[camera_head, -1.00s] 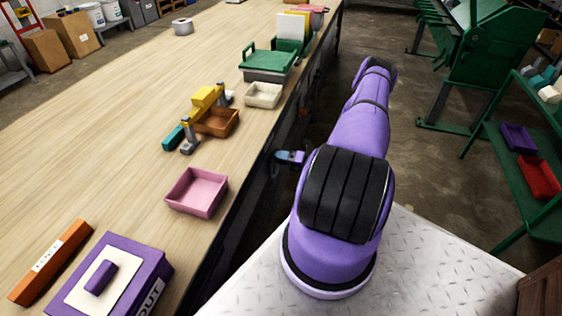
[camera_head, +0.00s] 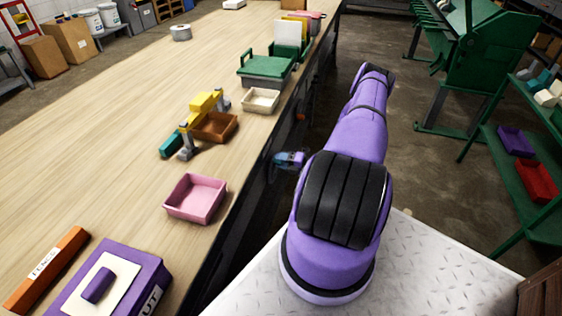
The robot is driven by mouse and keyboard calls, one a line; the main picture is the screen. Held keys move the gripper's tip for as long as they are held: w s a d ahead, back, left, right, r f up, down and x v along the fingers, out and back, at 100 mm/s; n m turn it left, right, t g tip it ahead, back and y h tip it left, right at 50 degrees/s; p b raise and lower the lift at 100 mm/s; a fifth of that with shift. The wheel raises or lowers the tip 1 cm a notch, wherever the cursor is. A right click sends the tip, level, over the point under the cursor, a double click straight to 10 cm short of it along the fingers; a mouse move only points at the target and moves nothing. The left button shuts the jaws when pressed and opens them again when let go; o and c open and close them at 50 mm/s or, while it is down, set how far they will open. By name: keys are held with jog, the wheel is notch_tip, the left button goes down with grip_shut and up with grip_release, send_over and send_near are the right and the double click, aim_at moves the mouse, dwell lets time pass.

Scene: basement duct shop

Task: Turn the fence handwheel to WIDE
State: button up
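My arm reaches forward and bends down past the bench's right side. My gripper (camera_head: 291,160) shows only as a small purple and dark end piece beside the bench's dark front, mostly hidden behind my arm. Its fingers are too small and dark to tell open from shut. A dim dark shape sits just left of it against the bench front; I cannot tell whether it is the handwheel. No WIDE mark is readable. An orange bar with a white label reading FENCE (camera_head: 46,268) lies on the bench at the lower left.
The wooden bench (camera_head: 110,130) carries a purple box (camera_head: 140,262), a pink tray (camera_head: 195,198), a brown tray (camera_head: 215,127), a yellow clamp-like tool (camera_head: 205,103), a cream tray (camera_head: 260,100) and a green-lidded box (camera_head: 266,68). A green machine (camera_head: 470,50) and green shelf (camera_head: 510,165) stand right.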

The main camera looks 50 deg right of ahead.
jog(key=o, duration=0.3)
jog(key=v, duration=1)
jog(key=shift+s+d, duration=0.2)
jog(key=shift+s, duration=0.15)
jog(key=shift+f, duration=0.1)
